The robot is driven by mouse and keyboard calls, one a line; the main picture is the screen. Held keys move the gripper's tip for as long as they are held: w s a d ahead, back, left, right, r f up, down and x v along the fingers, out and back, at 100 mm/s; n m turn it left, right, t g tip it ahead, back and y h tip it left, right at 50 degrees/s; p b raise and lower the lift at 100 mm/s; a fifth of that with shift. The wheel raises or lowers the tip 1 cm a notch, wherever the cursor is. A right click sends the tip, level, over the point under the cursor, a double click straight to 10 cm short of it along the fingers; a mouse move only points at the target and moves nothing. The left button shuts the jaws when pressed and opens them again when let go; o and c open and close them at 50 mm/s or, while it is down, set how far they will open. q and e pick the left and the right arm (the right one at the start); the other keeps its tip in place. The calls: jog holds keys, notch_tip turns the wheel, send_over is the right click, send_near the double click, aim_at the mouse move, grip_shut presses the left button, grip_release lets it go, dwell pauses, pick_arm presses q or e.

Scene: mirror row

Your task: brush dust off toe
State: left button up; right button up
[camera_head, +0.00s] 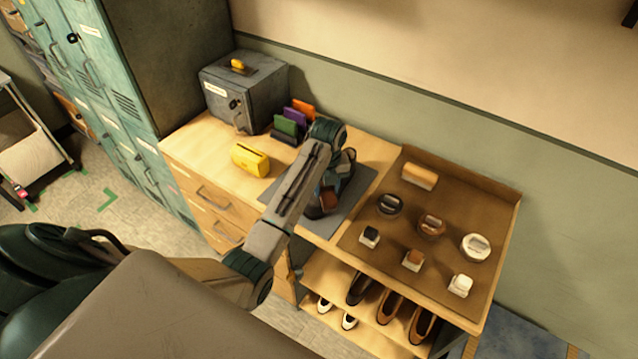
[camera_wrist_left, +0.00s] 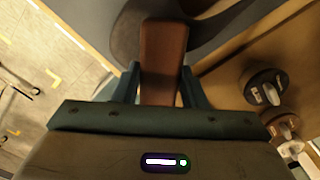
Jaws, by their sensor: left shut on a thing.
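My left gripper (camera_head: 331,186) reaches over the grey mat (camera_head: 355,203) on the wooden top. In the left wrist view, my left gripper (camera_wrist_left: 160,88) is shut on a brown block-like brush (camera_wrist_left: 164,48), with a finger on each side. The brush also shows as a small reddish-brown end in the head view (camera_head: 328,198). A dark, rounded shape (camera_wrist_left: 126,34), apparently the shoe, lies beyond the brush on the mat. My arm hides most of it in the head view. I cannot tell whether the brush touches it. My right gripper is not in view.
Shoes (camera_head: 390,307) sit on the shelf below.

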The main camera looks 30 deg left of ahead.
pick_arm(q)
jog(key=shift+d, duration=0.5)
jog(key=shift+a, duration=0.1)
jog(key=shift+w+r, duration=0.1)
jog(key=shift+r, duration=1.45)
